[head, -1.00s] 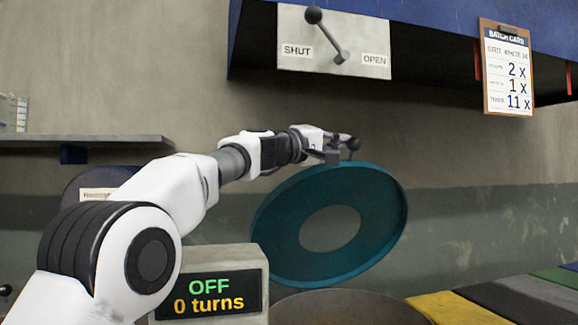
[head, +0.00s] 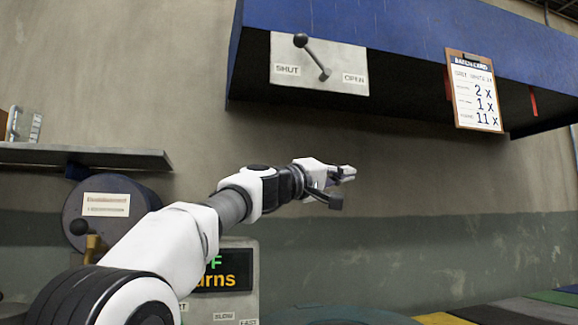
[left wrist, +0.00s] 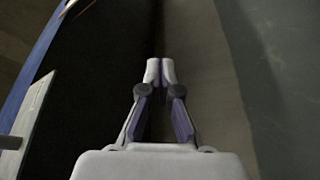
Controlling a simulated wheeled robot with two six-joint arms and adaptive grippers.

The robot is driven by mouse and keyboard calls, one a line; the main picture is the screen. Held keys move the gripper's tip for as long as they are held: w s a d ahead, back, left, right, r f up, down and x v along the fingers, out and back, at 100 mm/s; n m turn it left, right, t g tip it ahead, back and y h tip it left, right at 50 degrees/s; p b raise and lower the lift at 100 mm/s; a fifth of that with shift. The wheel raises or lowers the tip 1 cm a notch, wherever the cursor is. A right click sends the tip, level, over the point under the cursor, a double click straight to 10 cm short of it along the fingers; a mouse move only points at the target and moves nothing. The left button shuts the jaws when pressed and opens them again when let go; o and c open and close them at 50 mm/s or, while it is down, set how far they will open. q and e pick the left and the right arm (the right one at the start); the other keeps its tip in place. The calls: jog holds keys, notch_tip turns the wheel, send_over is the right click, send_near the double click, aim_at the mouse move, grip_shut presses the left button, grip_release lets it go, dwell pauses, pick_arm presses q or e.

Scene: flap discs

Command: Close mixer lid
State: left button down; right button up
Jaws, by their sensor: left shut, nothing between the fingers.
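The teal mixer lid (head: 335,316) lies low at the bottom edge of the head view, flat over the mixer as far as I can see. Most of it and the mixer's rim are cut off, so I cannot tell how snugly it sits. My left gripper (head: 349,173) is in the air well above the lid, apart from it. Its fingers are together and empty; in the left wrist view the two fingertips (left wrist: 160,72) meet with nothing between them. My right gripper is not in view.
A panel with a SHUT/OPEN lever (head: 312,58) is on the blue overhead housing (head: 400,35), its knob leaning up-left. A display box (head: 222,280), partly behind my arm, stands below. A clipboard (head: 474,92) hangs right. A shelf (head: 80,157) and dark drum (head: 105,200) are left.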

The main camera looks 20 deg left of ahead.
pick_arm(q)
jog(key=v, duration=1.2)
jog(key=shift+f, duration=0.1)
